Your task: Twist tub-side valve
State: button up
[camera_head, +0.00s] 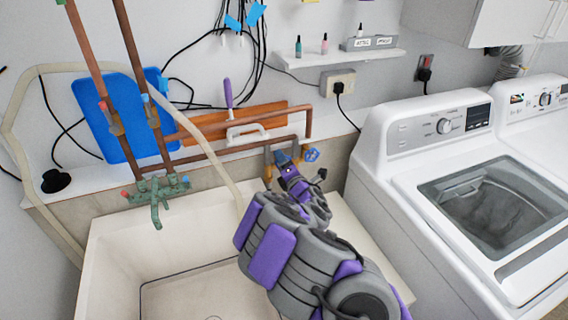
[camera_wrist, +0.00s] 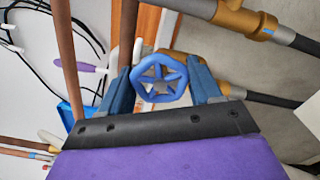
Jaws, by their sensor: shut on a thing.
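A blue star-spoked valve wheel (camera_wrist: 160,79) sits between the two fingers of my gripper (camera_wrist: 162,86) in the wrist view. My gripper is shut on this wheel, with one finger at each side of its rim. In the head view my gripper (camera_head: 283,160) reaches the pipes at the back right edge of the tub, and it hides the held wheel. Another blue valve wheel (camera_head: 312,155) shows just right of my gripper, apart from it. The pale utility tub (camera_head: 115,250) lies to the left of my arm.
A white washing machine (camera_head: 400,160) stands close on the right. Copper pipes (camera_head: 225,149) run along the wall behind the tub. A green faucet (camera_head: 157,195) is at the tub's back left. A beige hose (camera_head: 215,160) hangs into the tub. A shelf (camera_head: 340,57) is above.

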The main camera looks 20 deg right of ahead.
jog(key=n, duration=0.4)
jog(key=shift+f+n, duration=0.3)
jog(key=shift+f, duration=0.05)
jog(key=shift+s+f+n, duration=0.1)
jog(key=shift+n, duration=1.8)
jog(key=o, duration=1)
jog(key=shift+o, duration=0.2)
jog(key=shift+r, duration=0.25)
